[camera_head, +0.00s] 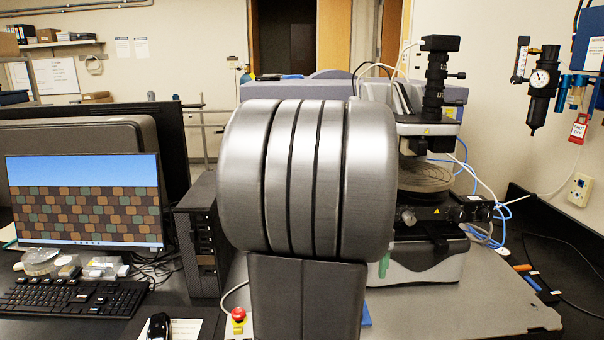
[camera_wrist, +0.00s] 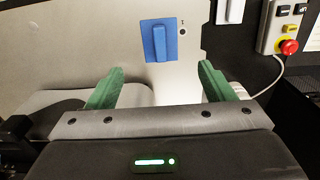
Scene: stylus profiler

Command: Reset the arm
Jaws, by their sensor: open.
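My gripper (camera_wrist: 160,92) shows in the wrist view with its two green fingers wide apart and nothing between them. Beyond the fingertips lies a blue object (camera_wrist: 158,42), a flat piece with a raised bar, on the light grey table plate. My arm's large grey joint fills the middle of the head view and hides much of the bench. A bit of green finger shows at its right edge in the head view (camera_head: 384,265). The stylus profiler (camera_head: 436,130) stands behind the arm on the right, with a round stage (camera_head: 425,177) under its head.
A red emergency button (camera_head: 238,314) sits low in front; it also shows in the wrist view (camera_wrist: 289,46). A monitor (camera_head: 84,200) and keyboard (camera_head: 75,297) are on the left. A pressure gauge (camera_head: 540,78) hangs on the right wall. The table plate (camera_head: 500,300) is clear at the front right.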

